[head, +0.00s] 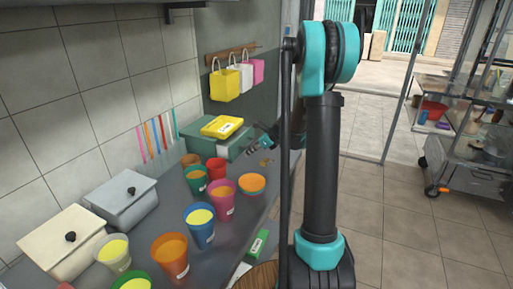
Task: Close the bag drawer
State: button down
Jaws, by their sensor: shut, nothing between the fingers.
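A green box-like unit (203,143) stands at the far end of the counter with a yellow item on top. It looks like the drawer unit, but I cannot tell for certain how far any drawer stands out. My gripper (256,150) is shut and empty, just right of the green unit's front. Whether it touches the unit is too small to tell. My dark and teal arm covers the middle of the view.
Several filled cups (200,227) stand along the counter (235,240). Two lidded boxes (123,204) stand by the tiled wall. Paper bags (224,84) hang from a rack at the back. A small green box (257,243) sits by the counter's front edge.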

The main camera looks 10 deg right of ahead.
jog(key=shift+w+a+f, duration=0.1)
jog(key=shift+w+a, duration=0.5)
jog(key=shift+a, duration=0.25)
jog(key=shift+w+a, duration=0.6)
jog(key=shift+a, duration=0.25)
jog(key=w+a, duration=0.1)
jog(key=a, duration=0.1)
jog(key=w+a, duration=0.1)
jog(key=a, duration=0.1)
jog(key=w+a, duration=0.1)
jog(key=w, duration=0.1)
jog(key=shift+w+a, duration=0.1)
jog(key=shift+a, duration=0.3)
jog(key=shift+w+a, duration=0.15)
